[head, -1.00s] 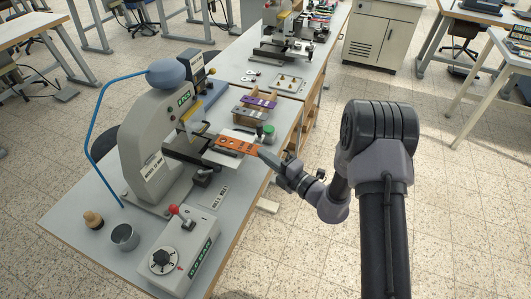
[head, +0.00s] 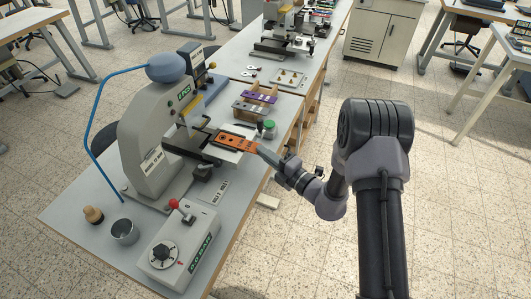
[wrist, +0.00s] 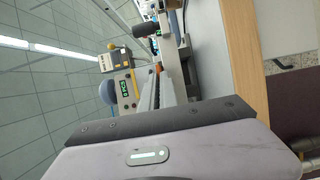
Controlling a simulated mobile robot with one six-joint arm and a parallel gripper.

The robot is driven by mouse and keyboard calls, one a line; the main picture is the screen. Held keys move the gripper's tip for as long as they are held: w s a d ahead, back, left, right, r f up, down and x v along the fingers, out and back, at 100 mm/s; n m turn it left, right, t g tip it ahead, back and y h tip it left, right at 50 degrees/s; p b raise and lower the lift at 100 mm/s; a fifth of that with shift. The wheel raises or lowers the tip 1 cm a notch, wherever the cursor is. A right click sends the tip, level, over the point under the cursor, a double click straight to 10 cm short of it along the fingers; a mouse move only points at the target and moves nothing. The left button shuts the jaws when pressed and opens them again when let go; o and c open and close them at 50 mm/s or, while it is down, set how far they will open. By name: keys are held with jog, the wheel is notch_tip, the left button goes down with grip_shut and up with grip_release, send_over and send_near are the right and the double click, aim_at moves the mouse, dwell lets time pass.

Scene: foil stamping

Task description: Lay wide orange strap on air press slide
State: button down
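The wide orange strap (head: 235,141) lies flat and lengthwise, with dark holes along it, in the head view. Its left end is over or on the outer end of the dark air press slide (head: 188,145); contact cannot be told. My gripper (head: 263,151) is at the strap's right end, its fingers shut on that end as far as the small view shows.
The press (head: 150,150) stands left of the strap. A control box (head: 178,250), a metal cup (head: 124,232) and a wooden-handled tool (head: 93,215) are at the front. A rack with purple straps (head: 256,98) and a green-lidded jar (head: 268,128) stand behind the strap.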

jog(key=c, duration=1.6)
grip_release()
jog(key=shift+o, duration=0.2)
jog(key=p+v, duration=0.3)
jog(key=v, duration=1.4)
jog(key=shift+s+p, duration=0.2)
jog(key=shift+p, duration=0.15)
